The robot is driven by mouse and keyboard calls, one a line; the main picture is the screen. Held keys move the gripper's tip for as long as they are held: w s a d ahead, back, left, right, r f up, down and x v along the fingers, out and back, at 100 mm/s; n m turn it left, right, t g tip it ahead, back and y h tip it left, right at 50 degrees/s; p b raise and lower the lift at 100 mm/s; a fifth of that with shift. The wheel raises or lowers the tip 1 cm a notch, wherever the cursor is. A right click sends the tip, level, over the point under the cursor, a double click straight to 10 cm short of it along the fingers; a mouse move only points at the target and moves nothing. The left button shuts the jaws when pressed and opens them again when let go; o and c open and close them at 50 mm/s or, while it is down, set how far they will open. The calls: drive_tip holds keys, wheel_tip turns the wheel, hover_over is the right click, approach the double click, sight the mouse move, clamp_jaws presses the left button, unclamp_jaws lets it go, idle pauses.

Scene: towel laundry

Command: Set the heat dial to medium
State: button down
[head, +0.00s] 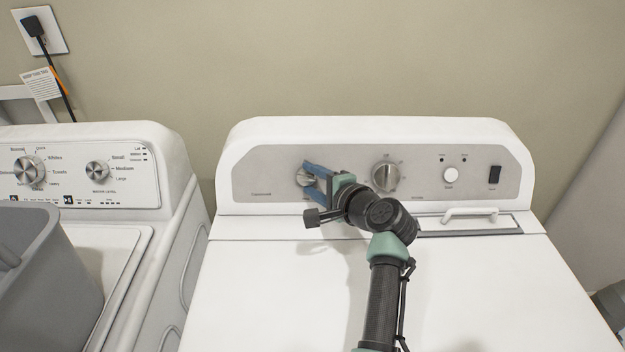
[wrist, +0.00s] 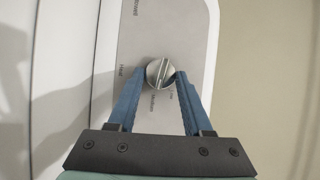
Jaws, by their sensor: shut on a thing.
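The heat dial (head: 304,177) is a round silver knob at the left end of the dryer's control panel. In the wrist view the dial (wrist: 160,73) shows a raised grip bar, slightly tilted, with small labels around it; one seems to read Medium, below the knob. Which mark the dial points to is hard to tell. My gripper (head: 313,178) has its blue fingers on either side of the knob. In the wrist view the gripper (wrist: 160,79) is shut on the dial, fingertips at its left and right edges. In the head view my gripper partly hides the dial.
A second, larger dial (head: 386,176) is right of my gripper on the dryer panel (head: 280,160), with a start button (head: 450,175) and a dark switch (head: 494,174) farther right. A washer (head: 110,160) and a grey basket (head: 45,265) are at left. The dryer top is clear.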

drive_tip(key=shift+c, duration=1.6)
unclamp_jaws()
drive_tip(key=shift+s+d, duration=0.1)
drive_tip(key=v, duration=1.2)
drive_tip(key=shift+s+d+r, duration=0.15)
drive_tip(key=shift+s+r, duration=0.05)
drive_tip(key=shift+s, duration=0.1)
